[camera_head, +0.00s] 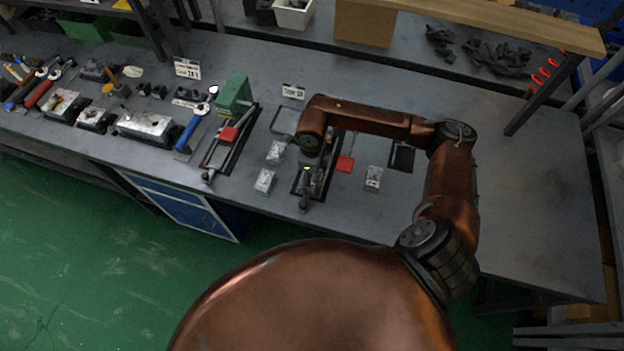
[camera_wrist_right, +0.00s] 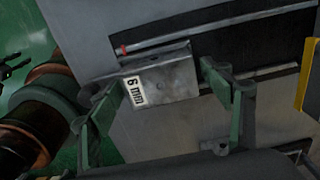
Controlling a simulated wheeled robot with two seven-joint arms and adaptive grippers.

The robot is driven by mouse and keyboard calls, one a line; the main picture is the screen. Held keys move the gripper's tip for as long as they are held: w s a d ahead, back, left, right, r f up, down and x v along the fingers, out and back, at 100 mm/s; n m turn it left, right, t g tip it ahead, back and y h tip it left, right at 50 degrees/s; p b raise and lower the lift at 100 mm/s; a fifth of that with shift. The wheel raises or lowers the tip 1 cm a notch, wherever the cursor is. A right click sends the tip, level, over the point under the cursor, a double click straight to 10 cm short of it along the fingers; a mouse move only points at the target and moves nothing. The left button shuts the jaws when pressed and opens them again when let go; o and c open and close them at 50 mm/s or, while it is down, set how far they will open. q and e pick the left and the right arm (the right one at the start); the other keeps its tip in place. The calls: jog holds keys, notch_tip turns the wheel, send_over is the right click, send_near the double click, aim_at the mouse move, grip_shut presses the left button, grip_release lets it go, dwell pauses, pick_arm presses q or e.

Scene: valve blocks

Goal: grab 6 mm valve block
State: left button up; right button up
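The 6 mm valve block (camera_wrist_right: 165,78) is a grey metal block with a white "6 mm" label. In the right wrist view it sits between the two green fingers of my right gripper (camera_wrist_right: 163,72). The left fingertip is close to its left side and the right fingertip close to its right side. I cannot tell whether both touch it. In the head view my right gripper (camera_head: 310,172) points down over a dark fixture, and the block there is hidden or too small to make out. My left gripper is not clearly in view.
Small pale blocks (camera_head: 264,181) lie left of the gripper, and another (camera_head: 373,178) lies to the right. A green press-like tool (camera_head: 234,95) and a red plate (camera_head: 346,164) are nearby. The bench (camera_head: 530,220) is clear at the right.

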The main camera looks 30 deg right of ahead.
jog(key=c, duration=1.5)
jog(key=shift+r, duration=0.1)
